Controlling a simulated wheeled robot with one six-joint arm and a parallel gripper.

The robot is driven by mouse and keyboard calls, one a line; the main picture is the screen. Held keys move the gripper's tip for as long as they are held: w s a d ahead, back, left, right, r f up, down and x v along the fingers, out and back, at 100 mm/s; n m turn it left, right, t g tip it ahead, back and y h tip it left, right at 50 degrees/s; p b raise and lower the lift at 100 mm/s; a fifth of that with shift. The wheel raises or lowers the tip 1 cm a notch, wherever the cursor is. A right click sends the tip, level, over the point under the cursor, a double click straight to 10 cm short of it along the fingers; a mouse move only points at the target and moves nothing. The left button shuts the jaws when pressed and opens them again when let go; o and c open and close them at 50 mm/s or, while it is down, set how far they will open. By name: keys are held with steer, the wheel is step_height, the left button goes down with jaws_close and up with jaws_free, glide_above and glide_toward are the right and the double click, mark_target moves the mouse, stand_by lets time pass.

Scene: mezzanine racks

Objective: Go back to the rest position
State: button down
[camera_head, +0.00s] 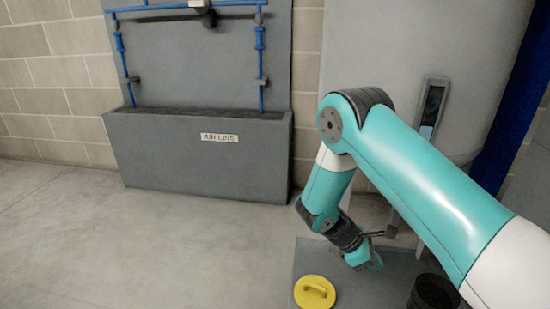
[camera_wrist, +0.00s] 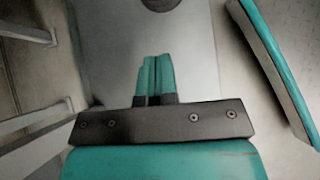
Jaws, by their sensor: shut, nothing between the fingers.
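My gripper (camera_head: 372,262) hangs low at the end of my bent teal arm, above the grey panel on the floor. In the wrist view its two teal fingers (camera_wrist: 155,62) lie side by side, shut, with nothing between them. A yellow round lid-like piece with a raised handle (camera_head: 315,292) is left of and below my gripper in the head view, apart from it.
A grey trough marked "AIR LINE" (camera_head: 200,165) with blue pipes (camera_head: 262,65) stands against the block wall. A dark round container (camera_head: 435,291) is at lower right. A blue post (camera_head: 518,95) rises at right. Open floor (camera_head: 130,245) lies left.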

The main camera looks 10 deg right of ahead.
steer(key=s+a+r+m+t+y, duration=0.1)
steer(key=a+r+m+y, duration=0.15)
steer(key=a+r, duration=0.45)
steer(key=s+a+r+m+t+y, duration=0.15)
steer(key=a+r+y, duration=0.3)
steer(key=r, duration=0.55)
steer(key=s+a+r+m+t+y+p, duration=0.1)
steer(key=s+a+r+y+p, duration=0.15)
steer(key=s+a+r, duration=0.45)
steer(key=s+a+r+m+y+p, duration=0.1)
steer(key=s+a+r+y, duration=0.25)
steer(key=s+r, duration=0.65)
step_height(320, 180, up, 36)
steer(key=p, duration=3.6)
steer(key=shift+w+a+r+h, duration=0.15)
steer(key=shift+w+r+h, duration=0.15)
steer(key=shift+w, duration=0.15)
